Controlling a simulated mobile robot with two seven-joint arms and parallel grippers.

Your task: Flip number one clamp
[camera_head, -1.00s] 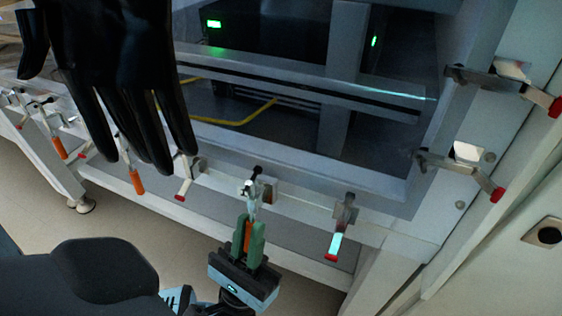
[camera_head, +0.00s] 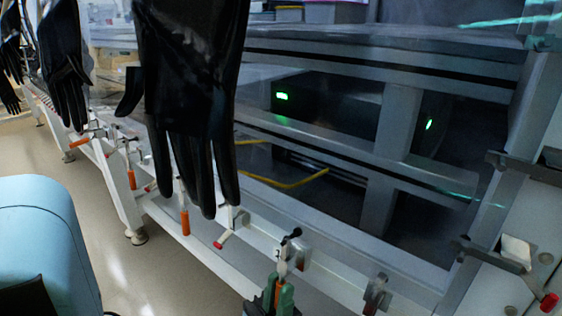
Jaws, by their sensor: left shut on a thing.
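My left gripper (camera_head: 278,293) is at the bottom edge of the head view, with green fingers. It is shut on the orange handle (camera_head: 277,294) of a metal toggle clamp (camera_head: 284,262). The clamp sits on the pale rail along the glovebox's lower edge, and its black tip points up. The lower part of the gripper is cut off by the frame. My right gripper is not in view.
Black gloves (camera_head: 195,90) hang over the rail left of the gripper. Further clamps (camera_head: 506,252) are on the right frame. Open floor (camera_head: 105,240) lies left.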

